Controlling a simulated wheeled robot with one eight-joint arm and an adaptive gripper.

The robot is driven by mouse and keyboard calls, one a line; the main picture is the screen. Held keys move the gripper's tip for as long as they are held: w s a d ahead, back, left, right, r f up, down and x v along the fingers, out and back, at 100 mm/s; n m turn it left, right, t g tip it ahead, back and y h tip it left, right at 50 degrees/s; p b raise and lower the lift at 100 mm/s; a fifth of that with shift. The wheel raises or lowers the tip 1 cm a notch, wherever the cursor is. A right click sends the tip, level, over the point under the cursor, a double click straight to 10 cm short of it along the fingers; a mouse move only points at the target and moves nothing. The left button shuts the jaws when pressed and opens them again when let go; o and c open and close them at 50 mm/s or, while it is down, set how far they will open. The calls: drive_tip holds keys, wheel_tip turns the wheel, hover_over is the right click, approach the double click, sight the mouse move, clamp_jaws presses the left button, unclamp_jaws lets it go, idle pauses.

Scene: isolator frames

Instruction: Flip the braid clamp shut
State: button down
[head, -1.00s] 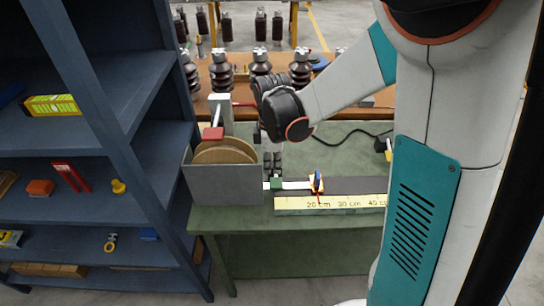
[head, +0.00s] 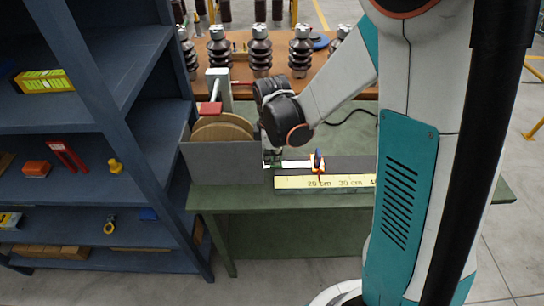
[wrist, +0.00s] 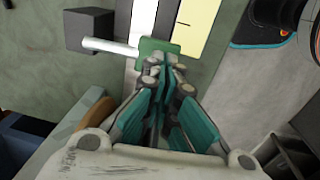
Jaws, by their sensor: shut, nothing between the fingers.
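My gripper (head: 272,154) points down at the right end of the grey box, beside the pale braid strip (head: 293,168). In the wrist view my gripper (wrist: 161,66) is shut with nothing between its fingers. Its tips are at the edge of a small green plate (wrist: 152,46), which appears to be the braid clamp. A white rod (wrist: 108,46) runs from the plate to a dark block (wrist: 87,30). Whether the tips touch the plate, and how far the clamp is closed, I cannot tell. In the head view my gripper largely hides this spot.
The grey box (head: 222,166) holds wooden discs (head: 222,130) left of my gripper. A yellow ruler (head: 325,182) lies along the green bench's front, with an orange and blue piece (head: 317,162) behind it. Blue shelving (head: 150,185) stands close at left.

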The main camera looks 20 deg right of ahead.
sight(272, 166)
drive_tip(key=shift+s+a+f+t+h+b, duration=0.1)
drive_tip(key=shift+s+f+t+h+b, duration=0.1)
drive_tip(key=shift+f+t+b, duration=0.35)
drive_tip(key=shift+s+f+t+h+b, duration=0.1)
drive_tip(key=shift+s+f+t+b, duration=0.1)
drive_tip(key=shift+f+t+b, duration=0.55)
drive_tip(key=shift+f+b, duration=0.2)
drive_tip(key=shift+b, duration=0.15)
drive_tip(key=shift+w+f+b, duration=0.15)
drive_tip(key=shift+f+b, duration=0.3)
drive_tip(key=shift+b, duration=0.15)
drive_tip(key=shift+r, duration=0.1)
drive_tip(key=shift+r+p, duration=0.25)
drive_tip(key=shift+p, duration=0.1)
drive_tip(key=s+p+v, duration=0.1)
drive_tip(key=p+v, duration=0.4)
drive_tip(key=v, duration=0.8)
drive_tip(key=shift+s+a+p, duration=0.35)
drive_tip(key=shift+s, duration=0.1)
